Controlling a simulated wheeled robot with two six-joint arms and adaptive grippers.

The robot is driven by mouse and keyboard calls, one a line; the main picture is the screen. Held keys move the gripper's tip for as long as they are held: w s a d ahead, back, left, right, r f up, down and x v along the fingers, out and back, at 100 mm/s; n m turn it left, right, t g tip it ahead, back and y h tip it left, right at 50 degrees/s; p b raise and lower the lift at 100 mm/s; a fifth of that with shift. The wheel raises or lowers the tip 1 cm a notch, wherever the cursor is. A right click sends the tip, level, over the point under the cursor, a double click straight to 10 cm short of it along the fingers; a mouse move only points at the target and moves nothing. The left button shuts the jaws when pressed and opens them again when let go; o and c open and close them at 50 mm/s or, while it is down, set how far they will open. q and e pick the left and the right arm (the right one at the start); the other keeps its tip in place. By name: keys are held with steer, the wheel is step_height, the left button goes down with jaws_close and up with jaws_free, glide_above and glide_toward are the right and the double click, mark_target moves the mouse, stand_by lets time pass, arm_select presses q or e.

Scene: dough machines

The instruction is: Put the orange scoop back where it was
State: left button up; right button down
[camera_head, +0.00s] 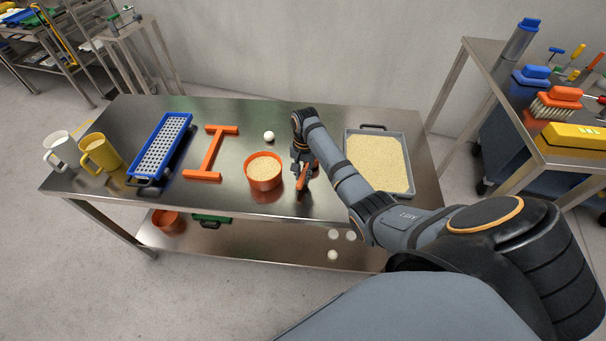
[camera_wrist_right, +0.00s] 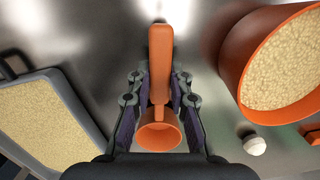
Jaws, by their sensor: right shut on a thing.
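The orange scoop (camera_wrist_right: 160,50) is between the fingers of my right gripper (camera_wrist_right: 158,88), which is shut on it. Its handle points up in the wrist view and its small cup (camera_wrist_right: 158,135) sits lower, nearer the palm. In the head view the scoop (camera_head: 304,183) shows partly below my right gripper (camera_head: 302,172), between the orange tub (camera_head: 264,183) and the grey tray (camera_head: 412,170). I cannot tell whether the scoop touches the table. The tub, filled with pale grains, stands to the right in the wrist view (camera_wrist_right: 240,70). My left gripper is out of view.
An orange I-shaped piece (camera_head: 211,153), a blue perforated tray (camera_head: 163,147), a yellow jug (camera_head: 101,152) and a white mug (camera_head: 61,150) stand on the left of the steel table (camera_head: 245,120). A pale ball (camera_head: 269,136) lies behind the tub. The table's front middle is clear.

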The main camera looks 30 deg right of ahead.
mark_target(304, 172)
steer(key=shift+f, duration=0.4)
steer(key=shift+f, duration=0.1)
steer(key=c, duration=1.2)
jaws_free()
steer(key=r, duration=0.3)
steer(key=r+b, duration=0.1)
steer(key=r, duration=0.2)
steer(key=r+b, duration=0.1)
steer(key=r, duration=0.2)
steer(key=shift+w+d, duration=0.3)
steer(key=shift+w, duration=0.05)
step_height(304, 172, up, 3)
steer(key=shift+d+r+p, duration=0.1)
steer(key=shift+r+p, duration=0.05)
steer(key=shift+p, duration=0.55)
